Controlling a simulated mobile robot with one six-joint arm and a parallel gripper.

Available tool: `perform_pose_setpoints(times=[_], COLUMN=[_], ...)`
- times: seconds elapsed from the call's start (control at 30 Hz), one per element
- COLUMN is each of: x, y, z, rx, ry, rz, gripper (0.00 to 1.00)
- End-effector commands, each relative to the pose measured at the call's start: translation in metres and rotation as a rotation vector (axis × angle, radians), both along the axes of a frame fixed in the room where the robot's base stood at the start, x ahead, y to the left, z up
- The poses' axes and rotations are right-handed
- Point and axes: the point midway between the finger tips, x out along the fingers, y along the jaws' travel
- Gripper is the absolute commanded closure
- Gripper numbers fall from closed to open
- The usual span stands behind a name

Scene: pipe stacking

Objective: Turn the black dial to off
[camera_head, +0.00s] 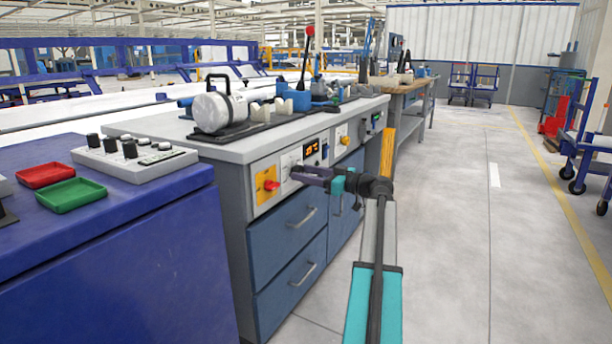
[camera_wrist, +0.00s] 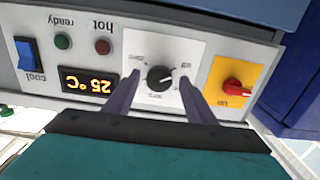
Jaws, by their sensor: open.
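The black dial (camera_wrist: 160,78) is a small round knob on a white plate (camera_wrist: 135,45) in the wrist view, which shows the panel upside down. Small labels surround the dial; one on the right seems to read "off". A pale pointer mark shows on the knob, but its exact setting is too small to tell. My gripper (camera_wrist: 160,80) is open, with one dark finger on each side of the dial; contact cannot be told. In the head view my gripper (camera_head: 296,173) is at the bench's front panel and hides the dial.
A red knob on a yellow plate (camera_wrist: 214,88) sits close to the right finger in the wrist view. A temperature display (camera_wrist: 88,84) and blue switch (camera_wrist: 27,53) lie to the left. Drawers (camera_head: 290,235) are below the panel. Open floor (camera_head: 450,230) lies right.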

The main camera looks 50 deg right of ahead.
Motion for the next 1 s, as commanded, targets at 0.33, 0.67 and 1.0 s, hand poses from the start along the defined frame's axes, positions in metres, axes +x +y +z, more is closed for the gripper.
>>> perform_pose_setpoints(times=[0.33,0.67,1.0], x=[-0.014,-0.060,-0.112], y=[-0.004,-0.015,-0.027], z=[0.002,0.004,0.003], rx=[0.001,0.000,0.000], ry=[-0.001,0.000,-0.001], rz=[-0.003,-0.004,-0.002], gripper=[0.50,0.50,0.50])
